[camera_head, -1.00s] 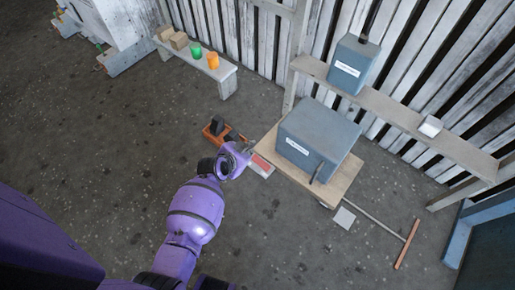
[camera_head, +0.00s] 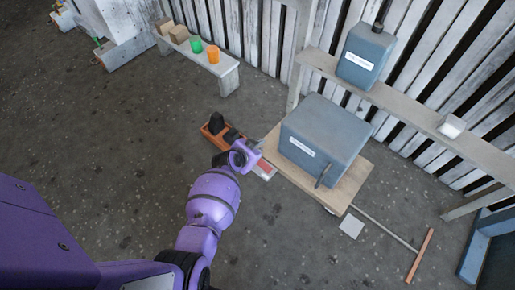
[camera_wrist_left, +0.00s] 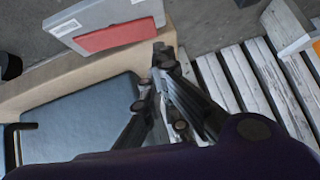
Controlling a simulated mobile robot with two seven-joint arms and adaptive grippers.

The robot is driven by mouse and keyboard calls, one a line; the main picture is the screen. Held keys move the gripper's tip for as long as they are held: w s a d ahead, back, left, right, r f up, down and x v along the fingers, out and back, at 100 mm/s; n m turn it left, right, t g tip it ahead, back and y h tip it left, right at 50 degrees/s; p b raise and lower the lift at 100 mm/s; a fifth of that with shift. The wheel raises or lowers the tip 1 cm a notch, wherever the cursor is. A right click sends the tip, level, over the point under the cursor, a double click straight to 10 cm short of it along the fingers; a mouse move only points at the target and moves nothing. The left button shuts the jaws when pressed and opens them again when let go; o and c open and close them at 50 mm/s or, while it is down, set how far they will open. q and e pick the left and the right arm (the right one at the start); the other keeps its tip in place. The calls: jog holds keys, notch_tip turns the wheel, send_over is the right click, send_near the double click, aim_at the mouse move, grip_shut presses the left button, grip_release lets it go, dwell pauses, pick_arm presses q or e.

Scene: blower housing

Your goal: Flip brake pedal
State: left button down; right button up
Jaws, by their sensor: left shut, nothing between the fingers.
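A low orange-brown unit with black upright parts (camera_head: 216,122) lies on the floor left of the wooden platform. I cannot tell for certain which part is the brake pedal. My left gripper (camera_head: 257,147) is over the platform's left edge, close to the red pad. In the left wrist view its fingers (camera_wrist_left: 163,52) are shut and empty, to the right of the pad and apart from it in the picture. My right gripper is not in view.
A blue-grey housing (camera_head: 325,137) stands on the wooden platform (camera_head: 345,190), right of my left gripper. A rod with an orange handle (camera_head: 420,255) and a pale square plate (camera_head: 351,227) lie nearby. A bench (camera_head: 229,80) and slatted wall are behind.

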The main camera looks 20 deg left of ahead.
pick_arm(q)
jog(key=shift+w+f, duration=0.15)
jog(key=shift+f, duration=0.45)
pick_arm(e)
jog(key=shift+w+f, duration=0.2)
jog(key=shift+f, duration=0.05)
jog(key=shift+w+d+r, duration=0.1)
pick_arm(q)
jog(key=shift+a, duration=0.15)
jog(key=shift+w+a+f+n+h+b, duration=0.1)
jog(key=shift+a+f+n+h+b, duration=0.25)
jog(key=shift+a+h+b, duration=0.25)
jog(key=shift+w+a+f+n+g+h+b, duration=0.15)
jog(key=shift+f+n+g+h+b, duration=0.15)
jog(key=shift+b, duration=0.45)
jog(key=shift+r, duration=0.2)
jog(key=shift+d, duration=0.3)
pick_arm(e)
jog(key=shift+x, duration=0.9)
